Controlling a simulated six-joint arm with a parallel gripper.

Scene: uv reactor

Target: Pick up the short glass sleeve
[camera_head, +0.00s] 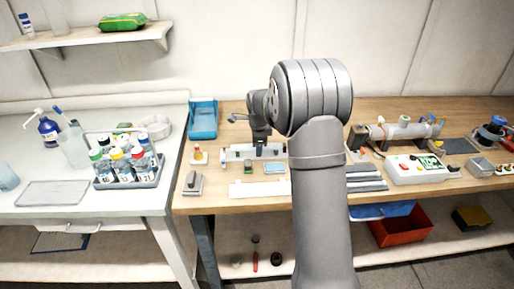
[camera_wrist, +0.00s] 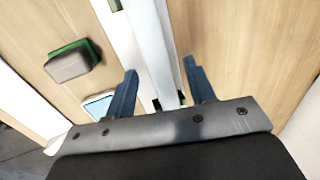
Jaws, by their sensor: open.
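My gripper (camera_wrist: 160,80) is open, with its two blue fingers apart on either side of a long white and grey fixture (camera_wrist: 151,45) in the wrist view. In the head view the fixture (camera_head: 241,153) lies on the wooden bench under my wrist, which hides part of it. I cannot clearly make out the short glass sleeve in either view. Nothing is visibly held between the fingers. Whether the fingers touch the fixture cannot be told.
A grey and green block (camera_wrist: 72,62) and a pale blue pad (camera_wrist: 98,105) lie beside the fixture. A blue tray (camera_head: 202,120) stands behind to the left. A bottle rack (camera_head: 130,182) is on the white table. A control box (camera_head: 410,170) is to the right.

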